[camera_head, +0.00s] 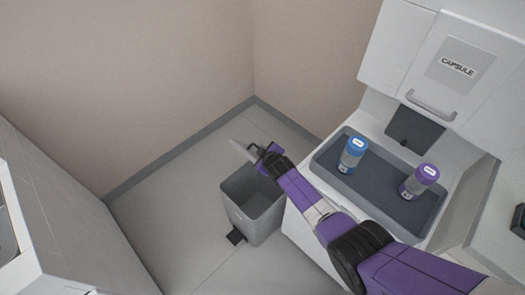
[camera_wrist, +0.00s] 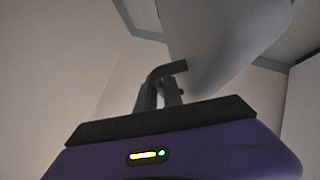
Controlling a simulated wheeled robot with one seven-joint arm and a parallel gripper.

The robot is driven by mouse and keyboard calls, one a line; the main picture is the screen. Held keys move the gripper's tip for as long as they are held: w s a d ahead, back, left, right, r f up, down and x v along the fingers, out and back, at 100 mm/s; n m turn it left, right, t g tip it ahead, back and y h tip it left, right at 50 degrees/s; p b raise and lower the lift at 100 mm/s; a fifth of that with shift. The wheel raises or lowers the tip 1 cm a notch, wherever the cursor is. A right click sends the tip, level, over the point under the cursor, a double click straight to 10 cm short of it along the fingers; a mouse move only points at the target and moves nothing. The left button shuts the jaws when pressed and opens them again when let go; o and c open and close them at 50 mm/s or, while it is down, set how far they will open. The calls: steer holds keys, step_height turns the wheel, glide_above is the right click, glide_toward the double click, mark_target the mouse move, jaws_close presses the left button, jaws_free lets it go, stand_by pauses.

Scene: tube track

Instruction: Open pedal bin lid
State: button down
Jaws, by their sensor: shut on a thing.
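The pedal bin (camera_head: 252,207) is a grey, square-sided container on the floor, left of the white machine. Its top is uncovered and its dark inside shows. Its black pedal (camera_head: 236,237) sticks out low at the front. The bin's lid (camera_head: 241,150) stands raised at the far side of the bin, seen nearly edge-on. My gripper (camera_head: 258,155) is above the bin's far rim and shut on the lid. In the wrist view the dark fingers meet the edge of the large grey lid (camera_wrist: 215,45). The exact grip is partly hidden.
The white machine (camera_head: 378,100) with a "CAPSULE" door stands right of the bin. Its grey tray (camera_head: 385,190) holds a blue-capped jar (camera_head: 351,154) and a purple-capped jar (camera_head: 419,181). A grey cabinet (camera_head: 60,215) is at left. Floor (camera_head: 180,205) between is clear.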

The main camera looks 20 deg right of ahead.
steer(key=c, duration=1.8)
jaws_free()
steer(key=p+v, duration=0.3)
steer(key=v, duration=0.2)
steer(key=shift+s+r, duration=0.2)
steer(key=shift+r, duration=0.1)
steer(key=shift+p+v, duration=0.3)
steer(key=shift+v, duration=0.75)
steer(key=shift+a, duration=0.1)
